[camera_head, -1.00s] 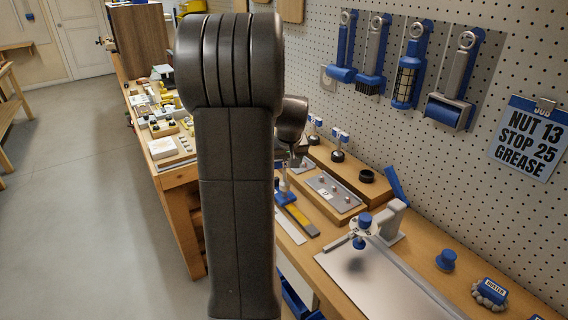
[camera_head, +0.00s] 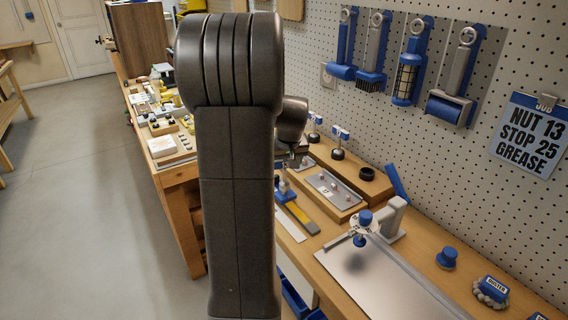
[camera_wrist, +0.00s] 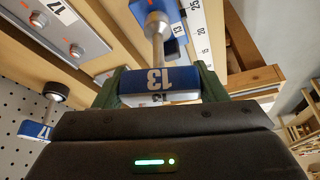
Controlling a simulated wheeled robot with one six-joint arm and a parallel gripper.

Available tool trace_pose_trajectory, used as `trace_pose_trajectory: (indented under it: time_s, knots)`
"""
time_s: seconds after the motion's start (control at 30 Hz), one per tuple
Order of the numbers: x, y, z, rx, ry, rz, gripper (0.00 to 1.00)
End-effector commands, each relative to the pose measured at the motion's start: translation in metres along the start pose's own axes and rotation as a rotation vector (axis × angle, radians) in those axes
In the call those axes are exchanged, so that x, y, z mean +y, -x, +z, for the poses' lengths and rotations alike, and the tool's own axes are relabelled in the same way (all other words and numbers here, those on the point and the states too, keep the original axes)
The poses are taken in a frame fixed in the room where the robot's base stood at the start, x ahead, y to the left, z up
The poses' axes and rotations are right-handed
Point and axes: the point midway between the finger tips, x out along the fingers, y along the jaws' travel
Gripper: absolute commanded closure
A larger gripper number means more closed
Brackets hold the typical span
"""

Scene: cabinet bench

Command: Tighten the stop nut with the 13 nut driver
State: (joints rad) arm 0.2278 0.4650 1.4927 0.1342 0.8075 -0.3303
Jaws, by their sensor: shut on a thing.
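In the wrist view my gripper (camera_wrist: 160,88) has its two green fingers shut on the blue handle of the 13 nut driver (camera_wrist: 158,78). The driver's metal shaft runs up the picture to a socket end at the blue stop block (camera_wrist: 176,28) beside the ruler (camera_wrist: 203,28). The stop nut is not visible; whether the socket sits on it I cannot tell. In the head view the blue stop (camera_head: 282,193) and yellow-grey rail (camera_head: 300,218) show right of my arm, which hides most of the gripper.
A plate with bolts marked 17 (camera_wrist: 72,28) and a 17 driver (camera_wrist: 38,130) are at the left of the wrist view. A job card (camera_head: 534,137) reads NUT 13, STOP 25, GREASE. A clamp-like fixture (camera_head: 366,225) stands on the bench's metal plate (camera_head: 375,275).

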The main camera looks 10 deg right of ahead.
Motion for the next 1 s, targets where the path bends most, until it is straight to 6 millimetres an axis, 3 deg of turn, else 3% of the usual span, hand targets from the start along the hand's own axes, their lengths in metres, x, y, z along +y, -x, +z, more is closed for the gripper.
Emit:
trace_pose_trajectory:
  time_s: [1.0]
  knots:
    - [0.000, -0.014, 0.006, 0.001, 0.000, 0.000, 0.66]
